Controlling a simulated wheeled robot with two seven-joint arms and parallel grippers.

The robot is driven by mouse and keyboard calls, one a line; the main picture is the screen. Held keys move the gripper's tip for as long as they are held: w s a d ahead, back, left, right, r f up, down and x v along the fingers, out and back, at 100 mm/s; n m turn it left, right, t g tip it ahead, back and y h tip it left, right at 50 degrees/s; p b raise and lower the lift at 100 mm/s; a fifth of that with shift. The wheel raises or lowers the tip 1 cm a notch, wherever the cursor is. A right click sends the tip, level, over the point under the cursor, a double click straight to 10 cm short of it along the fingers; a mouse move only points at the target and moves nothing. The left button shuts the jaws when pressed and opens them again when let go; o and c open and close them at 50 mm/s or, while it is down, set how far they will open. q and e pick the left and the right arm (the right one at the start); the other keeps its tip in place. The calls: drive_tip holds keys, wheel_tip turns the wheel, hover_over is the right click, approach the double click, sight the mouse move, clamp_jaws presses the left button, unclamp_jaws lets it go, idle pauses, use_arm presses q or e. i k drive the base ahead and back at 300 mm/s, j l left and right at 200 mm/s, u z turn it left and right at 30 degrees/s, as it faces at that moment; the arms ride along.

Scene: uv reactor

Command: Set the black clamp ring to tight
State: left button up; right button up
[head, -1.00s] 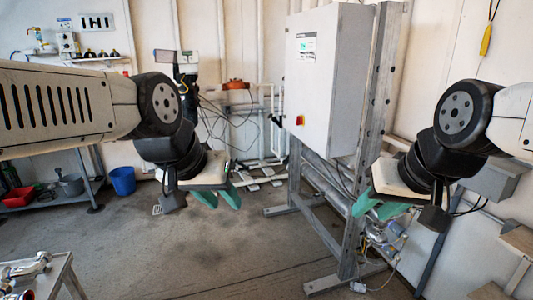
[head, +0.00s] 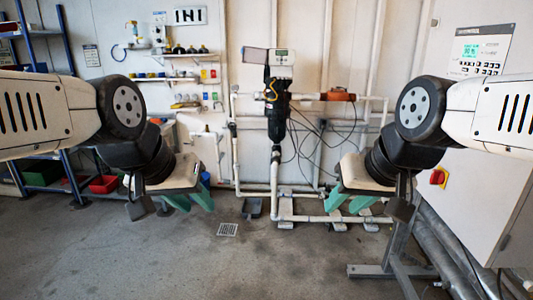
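A black upright device (head: 277,112) with a grey display head (head: 280,64) hangs on white pipes at the back wall, in the middle of the head view. A black clamp ring cannot be told apart on it at this distance. My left gripper (head: 190,201) is in front of the wall, left of the device, with its green fingers apart and nothing between them. My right gripper (head: 349,201) is right of the device, also with its fingers apart and empty. Both are well short of the device.
A white control cabinet (head: 470,150) on a metal frame (head: 397,250) stands close on the right. White floor pipes (head: 300,218) run below the device.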

sight(269, 112)
drive_tip(key=i+u, duration=0.2)
drive_tip(key=i, duration=0.7)
drive_tip(key=i+l+u, duration=0.15)
drive_tip(key=i, duration=0.75)
drive_tip(key=i+j+z, duration=0.2)
drive_tip(key=i+z, duration=0.2)
drive_tip(key=i+j+z, duration=0.4)
drive_tip(key=i, duration=0.2)
drive_tip(key=i+j+z, duration=0.8)
drive_tip(key=j, duration=0.35)
drive_tip(key=k+l, duration=0.05)
drive_tip(key=k, duration=0.05)
